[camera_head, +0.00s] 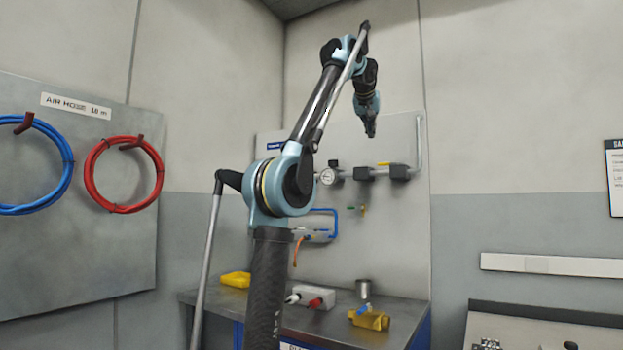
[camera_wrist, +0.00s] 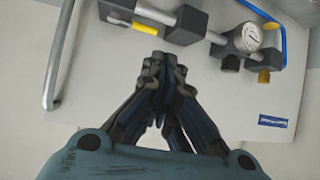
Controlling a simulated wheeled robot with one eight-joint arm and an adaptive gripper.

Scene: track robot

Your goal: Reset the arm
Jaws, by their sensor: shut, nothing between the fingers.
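My arm stands raised in the head view, bent at its top so that my gripper (camera_head: 370,130) hangs downward in front of the pale wall panel. In the wrist view my gripper (camera_wrist: 163,72) has its fingertips together with nothing between them. Behind the fingertips the wrist view shows the panel (camera_wrist: 95,85) with its pipe fittings, upside down. I cannot tell the exact gap between gripper and panel.
A pressure gauge (camera_head: 327,176) sits on the panel. Blue hose (camera_head: 62,150) and red hose (camera_head: 92,165) hang at left. A second bench (camera_head: 540,313) stands at right.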

